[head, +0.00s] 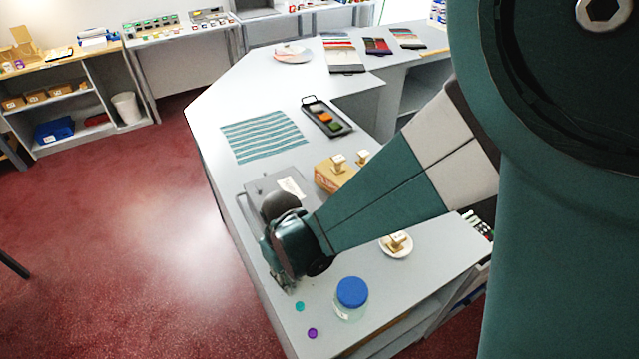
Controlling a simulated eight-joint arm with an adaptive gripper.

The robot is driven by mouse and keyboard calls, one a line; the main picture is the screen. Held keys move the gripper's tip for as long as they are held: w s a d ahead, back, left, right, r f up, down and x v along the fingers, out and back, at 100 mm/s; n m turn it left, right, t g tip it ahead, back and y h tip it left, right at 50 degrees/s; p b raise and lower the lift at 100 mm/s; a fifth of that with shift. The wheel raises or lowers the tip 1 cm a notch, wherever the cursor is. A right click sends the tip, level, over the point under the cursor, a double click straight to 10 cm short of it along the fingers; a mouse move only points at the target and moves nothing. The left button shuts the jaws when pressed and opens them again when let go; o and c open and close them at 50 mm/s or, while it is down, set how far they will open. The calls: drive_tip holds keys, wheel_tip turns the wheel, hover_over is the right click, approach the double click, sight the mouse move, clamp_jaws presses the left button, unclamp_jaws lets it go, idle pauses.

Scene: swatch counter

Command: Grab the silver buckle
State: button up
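My gripper (284,284) points down over the near left part of the grey counter (440,272), close to its left edge. Its fingers are small and dark here, and I cannot tell whether they are open or shut or hold anything. I cannot make out a silver buckle; the wrist and arm cover part of the counter. A small teal disc (299,306) and a purple disc (312,333) lie just below the gripper in the picture. A clear jar with a blue lid (352,291) stands to its right.
A white saucer (407,253) holds a pale gold item right of my arm. A cardboard box (325,178) with pale gold pieces on top stands behind the arm. A grey board (258,186), striped cloth (262,136) and black tray (340,129) lie farther back.

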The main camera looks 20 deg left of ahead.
drive_tip(key=shift+c, duration=0.5)
drive_tip(key=c, duration=0.6)
drive_tip(key=shift+c, duration=0.2)
drive_tip(key=shift+r, duration=0.1)
wheel_tip(320, 180, up, 10)
idle(0.7)
idle(0.5)
